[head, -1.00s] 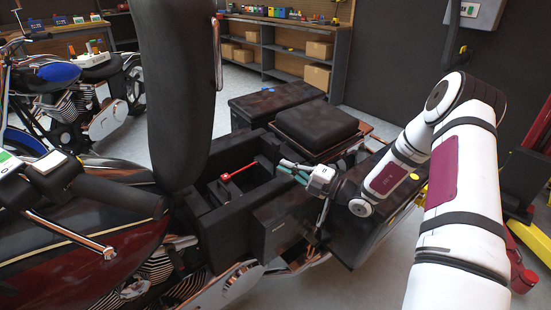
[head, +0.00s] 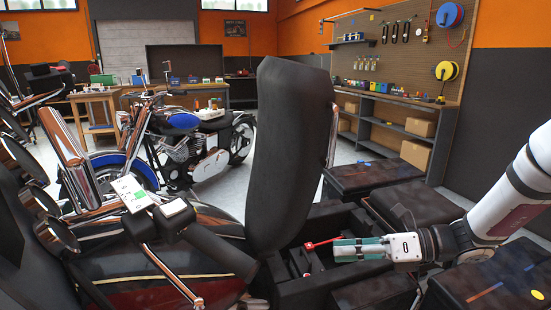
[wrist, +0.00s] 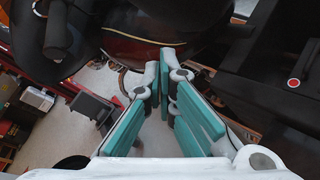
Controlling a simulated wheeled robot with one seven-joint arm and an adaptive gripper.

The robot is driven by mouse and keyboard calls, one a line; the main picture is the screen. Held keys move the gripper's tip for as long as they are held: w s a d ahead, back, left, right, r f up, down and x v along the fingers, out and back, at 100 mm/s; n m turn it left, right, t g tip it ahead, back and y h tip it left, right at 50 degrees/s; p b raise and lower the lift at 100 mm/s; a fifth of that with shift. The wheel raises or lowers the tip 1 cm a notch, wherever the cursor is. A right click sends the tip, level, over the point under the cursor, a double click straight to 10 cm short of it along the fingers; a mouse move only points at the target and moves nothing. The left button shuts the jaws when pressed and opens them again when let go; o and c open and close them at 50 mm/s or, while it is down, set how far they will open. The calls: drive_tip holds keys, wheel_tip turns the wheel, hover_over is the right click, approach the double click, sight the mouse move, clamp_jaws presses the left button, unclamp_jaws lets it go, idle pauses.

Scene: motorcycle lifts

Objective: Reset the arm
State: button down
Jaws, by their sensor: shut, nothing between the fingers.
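My gripper (head: 358,249) is in the lower right of the head view, with teal finger pads and a white body. It points left over the open dark compartment of the motorcycle, near the raised black seat (head: 290,150). In the wrist view my gripper (wrist: 160,85) has its fingers together at the tips and holds nothing. My white arm (head: 505,195) reaches in from the right edge of the head view. A red rod (head: 322,242) shows beside the fingertips; I cannot tell whether they touch.
Dark boxes (head: 375,178) stand to the right. A blue motorcycle (head: 180,140), a workbench (head: 180,90) and shelves (head: 400,130) are farther back. Grey floor lies between.

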drive_tip(key=s+a+r+n+g+h, duration=0.2)
drive_tip(key=s+r+n+g+h, duration=0.1)
drive_tip(key=s+n, duration=0.5)
drive_tip(key=s+a+r+n+g+h, duration=0.2)
drive_tip(key=s+a+n+h, duration=0.15)
drive_tip(key=s+n, duration=0.4)
drive_tip(key=s+d+r+n+t+h, duration=0.1)
drive_tip(key=s+d+n+h, duration=0.4)
drive_tip(key=s, duration=0.3)
drive_tip(key=s+d+r+n+t+h, duration=0.1)
drive_tip(key=s+d+n+h, duration=0.35)
drive_tip(key=s+n, duration=0.35)
wheel_tip(320, 180, up, 21)
drive_tip(key=t+y+p, duration=0.1)
drive_tip(key=t+p, duration=0.2)
drive_tip(key=p, duration=1.7)
drive_tip(key=shift+s+d+r+t, duration=0.15)
drive_tip(key=shift+s+d+t, duration=0.1)
drive_tip(key=shift+t, duration=0.15)
drive_tip(key=shift+m, duration=0.25)
